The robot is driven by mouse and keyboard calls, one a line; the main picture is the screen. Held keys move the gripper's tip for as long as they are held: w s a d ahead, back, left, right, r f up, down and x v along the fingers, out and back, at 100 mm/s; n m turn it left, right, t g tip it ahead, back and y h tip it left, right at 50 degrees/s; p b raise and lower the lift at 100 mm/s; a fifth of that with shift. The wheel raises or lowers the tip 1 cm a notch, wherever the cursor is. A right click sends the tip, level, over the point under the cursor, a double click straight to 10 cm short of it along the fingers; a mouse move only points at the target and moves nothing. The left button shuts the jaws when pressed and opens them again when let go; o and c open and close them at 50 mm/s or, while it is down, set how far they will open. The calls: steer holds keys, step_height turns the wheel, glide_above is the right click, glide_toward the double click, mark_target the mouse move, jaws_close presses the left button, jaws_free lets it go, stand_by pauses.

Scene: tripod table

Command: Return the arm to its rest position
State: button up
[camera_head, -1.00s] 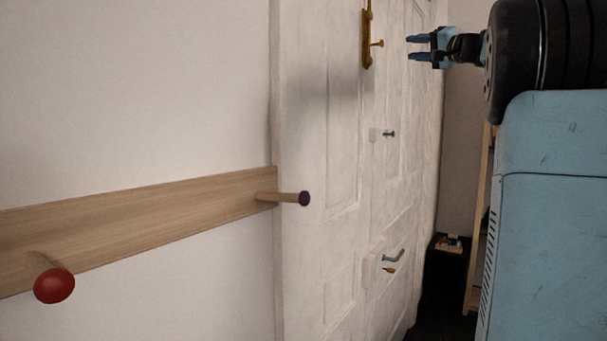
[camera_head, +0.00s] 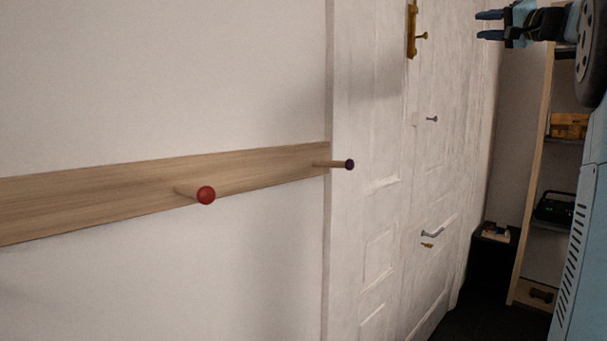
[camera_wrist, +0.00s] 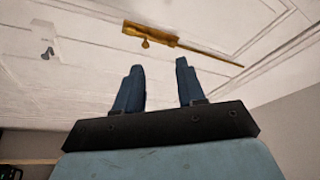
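My gripper (camera_head: 493,25) shows at the upper right of the head view, pointing left with its two blue fingers apart and nothing between them. In the wrist view my gripper (camera_wrist: 158,88) is also open and empty, its fingers spread, with a white panelled door beyond them. My arm reaches out from the right edge of the head view, partly cut off by the frame. No contact between the fingers and any thing shows.
A wooden rail (camera_head: 95,203) on the wall carries a red-tipped peg (camera_head: 206,195) and a dark-tipped peg (camera_head: 349,164). The white door (camera_head: 372,215) has a brass handle plate (camera_head: 412,30) and a grey handle (camera_head: 433,233). A wooden shelf (camera_head: 532,190) stands at the right.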

steer(key=s+a+f+n+g+h, duration=0.1)
steer(key=s+a+f+g, duration=0.4)
steer(key=a+f, duration=0.55)
steer(key=s+a+f+n+g+h, duration=0.1)
steer(key=s+a+f+g, duration=0.2)
steer(key=s+a+f, duration=0.55)
steer(key=s+a+f+n+g+h, duration=0.2)
steer(key=s+f+h, duration=0.1)
steer(key=s+f, duration=0.7)
steer(key=s+a+f+n+g+h, duration=0.1)
steer(key=s+f+h, duration=0.3)
steer(key=s+f, duration=0.7)
step_height(320, 180, down, 8)
steer(key=shift+a+r+n+g, duration=0.15)
steer(key=shift+a+n+g, duration=0.2)
steer(key=shift+n+g, duration=0.45)
steer(key=shift+w, duration=0.1)
